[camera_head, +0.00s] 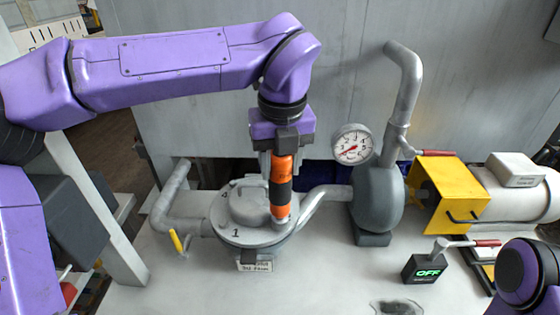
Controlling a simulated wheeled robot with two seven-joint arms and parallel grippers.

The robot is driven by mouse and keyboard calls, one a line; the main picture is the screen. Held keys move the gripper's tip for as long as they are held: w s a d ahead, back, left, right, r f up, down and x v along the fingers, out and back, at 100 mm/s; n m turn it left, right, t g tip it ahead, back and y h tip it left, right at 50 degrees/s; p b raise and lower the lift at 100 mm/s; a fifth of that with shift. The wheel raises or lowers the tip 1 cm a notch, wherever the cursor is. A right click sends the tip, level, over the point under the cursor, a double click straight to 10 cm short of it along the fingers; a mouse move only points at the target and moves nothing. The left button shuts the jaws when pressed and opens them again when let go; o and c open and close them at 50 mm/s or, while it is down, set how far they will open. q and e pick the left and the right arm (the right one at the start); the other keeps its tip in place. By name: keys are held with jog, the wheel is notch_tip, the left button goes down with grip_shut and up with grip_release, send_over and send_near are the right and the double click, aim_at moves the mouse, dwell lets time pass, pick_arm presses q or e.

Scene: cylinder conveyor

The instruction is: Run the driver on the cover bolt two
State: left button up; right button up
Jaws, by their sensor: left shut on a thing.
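My left gripper (282,150) is shut on an orange and black driver (281,188), held upright with its tip down. The driver's lower end stands over the right front part of a round grey cover (250,205). The cover has a raised middle and small marks on its rim; a "1" (235,233) reads at the front left. The bolt under the driver and its number are hidden. I cannot tell whether the tip touches a bolt. Part of my right arm shows at the lower right; its gripper is out of view.
A pressure gauge (352,145) and grey pump body (377,198) stand right of the cover. A yellow-handled valve (176,241) is at left. The table front is mostly clear.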

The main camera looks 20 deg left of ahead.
pick_arm(q)
jog(key=shift+f+b, duration=0.35)
jog(key=shift+b, duration=0.1)
dwell(1.3)
jog(key=shift+r, duration=0.15)
dwell(0.4)
jog(key=shift+r+p, duration=1.4)
jog(key=shift+r, duration=0.3)
